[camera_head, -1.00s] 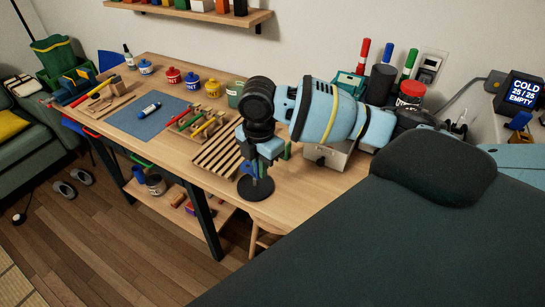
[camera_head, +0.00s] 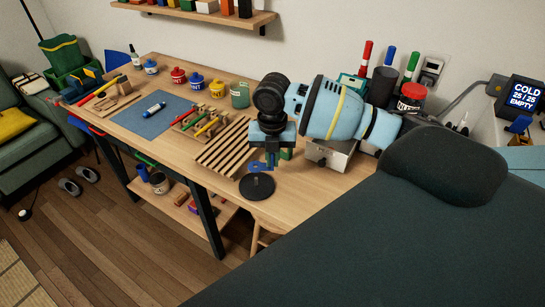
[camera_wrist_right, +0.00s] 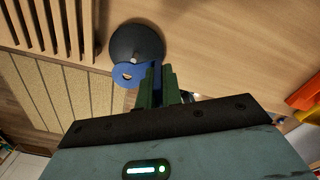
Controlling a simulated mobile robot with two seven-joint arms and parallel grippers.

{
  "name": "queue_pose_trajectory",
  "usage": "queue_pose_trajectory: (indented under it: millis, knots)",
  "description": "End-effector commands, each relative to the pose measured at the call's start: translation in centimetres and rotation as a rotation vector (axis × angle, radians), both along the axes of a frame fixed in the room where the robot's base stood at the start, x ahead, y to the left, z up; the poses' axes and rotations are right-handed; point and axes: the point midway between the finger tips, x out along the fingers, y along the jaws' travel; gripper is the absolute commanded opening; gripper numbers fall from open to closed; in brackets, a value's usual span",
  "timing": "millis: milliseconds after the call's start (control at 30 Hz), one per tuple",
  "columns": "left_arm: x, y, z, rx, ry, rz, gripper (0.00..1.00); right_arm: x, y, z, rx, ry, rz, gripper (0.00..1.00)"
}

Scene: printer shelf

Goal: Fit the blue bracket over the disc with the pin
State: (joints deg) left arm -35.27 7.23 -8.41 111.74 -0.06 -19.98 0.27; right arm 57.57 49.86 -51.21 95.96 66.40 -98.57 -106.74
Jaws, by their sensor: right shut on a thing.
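The blue bracket (camera_head: 258,167) is in my right gripper (camera_head: 273,160), above the table and close to the black disc (camera_head: 257,188). In the right wrist view, the green fingers (camera_wrist_right: 157,88) are shut on one end of the bracket (camera_wrist_right: 120,72). Its free end with a round hole sticks out to the left and overlaps the near edge of the disc (camera_wrist_right: 138,38). The hole appears off the disc's middle. The disc lies flat near the table's front edge. My left gripper is out of view.
A slatted wooden rack (camera_head: 222,147) lies left of the disc. A grey metal box (camera_head: 333,152) stands behind and right of my gripper. Bare tabletop (camera_head: 300,182) lies right of the disc. A blue mat (camera_head: 155,118) and paint pots are further left.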

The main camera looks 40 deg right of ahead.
Motion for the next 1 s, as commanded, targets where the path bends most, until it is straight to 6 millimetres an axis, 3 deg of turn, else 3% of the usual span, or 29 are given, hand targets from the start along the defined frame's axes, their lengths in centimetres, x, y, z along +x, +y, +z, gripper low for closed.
queue_pose_trajectory:
  millis: [267,700,1000]
  knots:
    - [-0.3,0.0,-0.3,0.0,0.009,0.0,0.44,0.0,0.0,-0.8,0.0,0.002,0.0,0.0]
    - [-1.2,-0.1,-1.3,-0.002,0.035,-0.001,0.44,0.0,0.0,-3.7,0.0,0.003,-0.001,0.0]
    - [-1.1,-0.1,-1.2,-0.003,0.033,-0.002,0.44,0.0,0.0,-3.9,0.001,-0.001,-0.001,0.0]
